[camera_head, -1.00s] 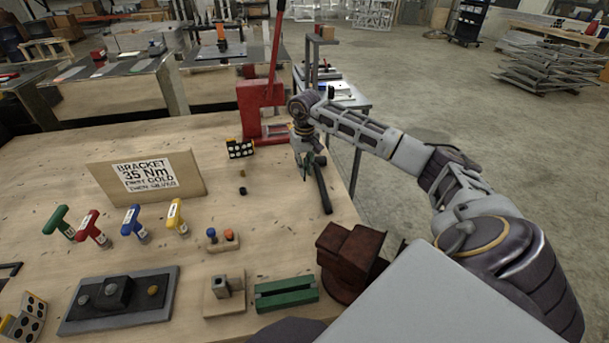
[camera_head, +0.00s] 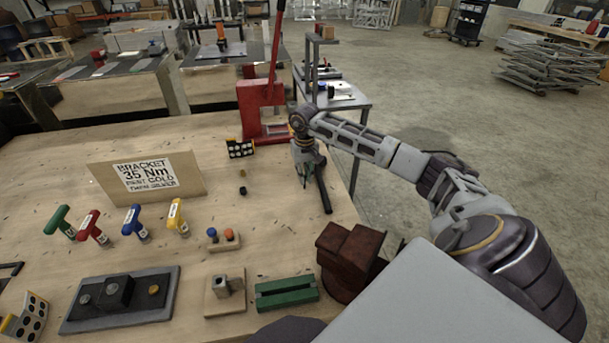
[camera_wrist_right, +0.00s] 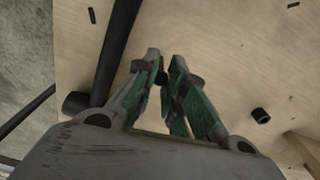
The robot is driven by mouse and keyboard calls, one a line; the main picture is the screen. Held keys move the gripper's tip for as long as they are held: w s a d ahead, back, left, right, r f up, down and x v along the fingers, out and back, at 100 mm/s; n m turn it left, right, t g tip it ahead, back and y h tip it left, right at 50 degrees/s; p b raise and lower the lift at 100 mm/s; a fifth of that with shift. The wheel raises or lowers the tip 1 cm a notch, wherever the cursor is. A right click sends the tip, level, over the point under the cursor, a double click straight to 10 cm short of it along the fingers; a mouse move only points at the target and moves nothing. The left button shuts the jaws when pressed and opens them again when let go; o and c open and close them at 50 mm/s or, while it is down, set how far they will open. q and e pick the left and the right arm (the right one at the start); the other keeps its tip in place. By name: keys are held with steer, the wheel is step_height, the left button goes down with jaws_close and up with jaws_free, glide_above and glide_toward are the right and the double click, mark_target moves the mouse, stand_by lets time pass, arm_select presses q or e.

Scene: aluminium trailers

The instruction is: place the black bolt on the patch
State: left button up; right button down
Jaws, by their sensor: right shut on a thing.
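My right gripper (camera_head: 305,181) is low over the right part of the wooden table, beside a long black bar. In the right wrist view its green-padded fingers (camera_wrist_right: 163,80) are closed on a small dark piece (camera_wrist_right: 162,78), which looks like the black bolt; the fingers hide most of it. A small black cylinder (camera_head: 243,190) stands on the table to the left of the gripper in the head view. I cannot clearly make out the patch. My left gripper is out of view.
The black bar (camera_head: 323,188) lies close to the gripper's right. A red press (camera_head: 258,105) and a dotted block (camera_head: 240,149) stand behind. A sign (camera_head: 150,178), coloured T-handles, a green block (camera_head: 287,293) and a brown block (camera_head: 347,258) stand nearer. The table's middle is mostly clear.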

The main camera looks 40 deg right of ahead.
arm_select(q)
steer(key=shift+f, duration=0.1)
arm_select(e)
steer(key=shift+f, duration=0.15)
steer(key=c, duration=1.5)
jaws_free()
steer(key=shift+r, duration=0.65)
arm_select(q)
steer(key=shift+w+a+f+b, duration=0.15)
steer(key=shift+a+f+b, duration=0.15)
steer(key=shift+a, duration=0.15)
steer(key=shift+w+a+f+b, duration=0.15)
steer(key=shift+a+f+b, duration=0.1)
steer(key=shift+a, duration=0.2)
arm_select(e)
steer(key=shift+s+a+r, duration=0.1)
steer(key=shift+s+r, duration=0.05)
steer(key=shift+r, duration=5.4)
